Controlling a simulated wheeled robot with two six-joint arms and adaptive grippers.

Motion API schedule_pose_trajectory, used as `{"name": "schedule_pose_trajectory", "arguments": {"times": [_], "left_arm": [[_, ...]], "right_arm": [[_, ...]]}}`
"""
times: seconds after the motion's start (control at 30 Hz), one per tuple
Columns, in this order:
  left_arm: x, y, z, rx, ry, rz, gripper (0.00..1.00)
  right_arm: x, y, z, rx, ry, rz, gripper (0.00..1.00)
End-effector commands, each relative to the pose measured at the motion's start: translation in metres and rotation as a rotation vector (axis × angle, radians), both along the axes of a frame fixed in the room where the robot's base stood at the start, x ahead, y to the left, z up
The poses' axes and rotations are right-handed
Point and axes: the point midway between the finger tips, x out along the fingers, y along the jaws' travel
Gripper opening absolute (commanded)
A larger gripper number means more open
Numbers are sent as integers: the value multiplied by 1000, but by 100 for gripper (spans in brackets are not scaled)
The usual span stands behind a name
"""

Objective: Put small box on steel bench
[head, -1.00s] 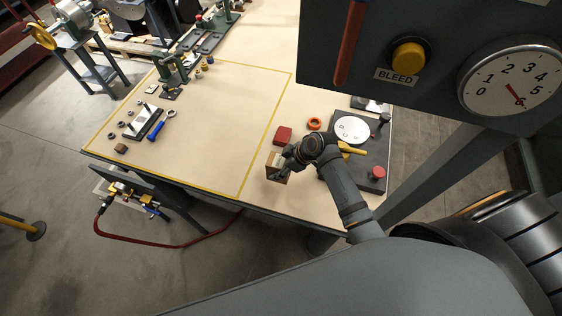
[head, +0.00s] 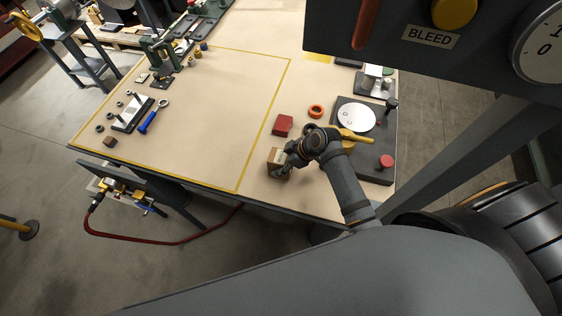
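A small brown box with a pale top (head: 276,156) is at the front part of a tan-topped bench (head: 200,120), right of the yellow line. My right gripper (head: 284,170) is at the right side of this box and partly covers it. The fingers are small and dark here, so I cannot tell if they are closed on the box, or if the box is resting or slightly raised. No bench top that is clearly bare steel shows. My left gripper is not in view.
A red block (head: 283,125) and an orange ring (head: 316,111) lie just behind the box. A dark plate with a white disc (head: 355,117) and red knob (head: 386,161) is right of my arm. A grey gauge panel (head: 400,50) overhangs the right.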

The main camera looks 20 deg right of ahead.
Motion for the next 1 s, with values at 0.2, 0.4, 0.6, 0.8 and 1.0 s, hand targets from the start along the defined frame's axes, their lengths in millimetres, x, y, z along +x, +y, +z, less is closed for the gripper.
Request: {"name": "schedule_pose_trajectory", "arguments": {"times": [0.2,0.4,0.6,0.8,1.0], "left_arm": [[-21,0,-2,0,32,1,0],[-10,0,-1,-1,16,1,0],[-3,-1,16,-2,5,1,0],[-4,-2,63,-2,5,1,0],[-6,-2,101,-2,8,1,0]], "right_arm": [[0,0,1,0,-2,0,79],[1,0,1,0,-2,0,79],[-2,-5,18,-3,-1,1,79],[-15,-24,60,-6,1,1,79],[-28,-42,93,-3,0,1,79]]}}
